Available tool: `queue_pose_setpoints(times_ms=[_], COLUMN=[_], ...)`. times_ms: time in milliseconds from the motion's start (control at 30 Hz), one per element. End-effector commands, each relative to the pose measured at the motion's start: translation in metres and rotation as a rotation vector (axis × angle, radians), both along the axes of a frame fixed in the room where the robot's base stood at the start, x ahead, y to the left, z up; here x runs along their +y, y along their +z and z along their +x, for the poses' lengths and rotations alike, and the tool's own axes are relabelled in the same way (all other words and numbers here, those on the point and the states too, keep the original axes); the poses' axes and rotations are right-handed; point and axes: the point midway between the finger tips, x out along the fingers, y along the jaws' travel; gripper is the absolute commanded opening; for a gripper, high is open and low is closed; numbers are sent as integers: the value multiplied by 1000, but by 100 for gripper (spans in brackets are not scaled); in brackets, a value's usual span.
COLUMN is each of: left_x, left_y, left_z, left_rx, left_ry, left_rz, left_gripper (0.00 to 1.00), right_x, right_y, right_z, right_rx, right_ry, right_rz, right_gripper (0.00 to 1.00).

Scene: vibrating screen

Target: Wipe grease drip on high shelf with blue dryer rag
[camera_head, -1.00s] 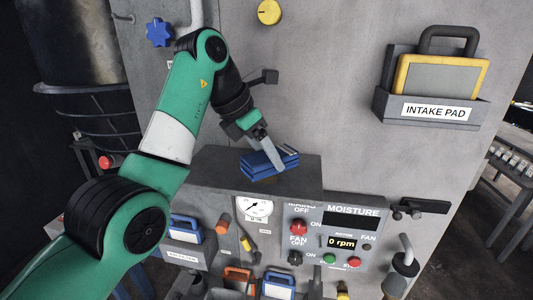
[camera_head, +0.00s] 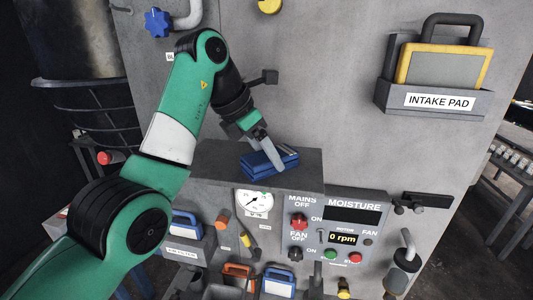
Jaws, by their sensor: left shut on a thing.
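A folded blue rag (camera_head: 257,165) lies at the top surface of the grey high shelf (camera_head: 216,157), near its front edge. My left gripper (camera_head: 274,160) comes down from above and is shut on the rag. The rag appears to touch the shelf, though the exact contact under it is hidden. I cannot make out a grease drip; the rag and gripper cover part of the shelf top. My right gripper is not in view.
A control panel with a gauge (camera_head: 254,201), switches and a moisture display (camera_head: 352,214) sits below the shelf. An intake pad holder (camera_head: 473,103) hangs at upper right. A lever (camera_head: 268,77) and blue knob (camera_head: 157,23) stick out above. The shelf's right part is clear.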

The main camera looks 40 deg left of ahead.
Motion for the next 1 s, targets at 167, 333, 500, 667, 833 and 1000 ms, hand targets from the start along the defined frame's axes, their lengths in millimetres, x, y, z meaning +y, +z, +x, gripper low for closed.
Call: queue_pose_setpoints(times_ms=[167, 333, 500, 667, 833, 1000], left_x=[5, 19, 24, 20, 6, 0], left_y=[-1, 0, 2, 2, 1, -1], left_z=[-3, -12, -15, -13, -4, 0], left_rx=[0, 0, 0, 1, 1, 1], left_ry=[1, 3, 0, -1, -2, 0], left_rz=[0, 1, 0, 0, -1, 0], left_gripper=[7, 7, 7, 7, 7, 7], right_x=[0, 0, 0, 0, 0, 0], right_y=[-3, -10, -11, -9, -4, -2], right_z=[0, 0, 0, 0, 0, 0], right_rx=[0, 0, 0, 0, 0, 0], right_ry=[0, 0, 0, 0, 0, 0], right_rz=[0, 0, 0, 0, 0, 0], right_gripper=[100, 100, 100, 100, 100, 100])
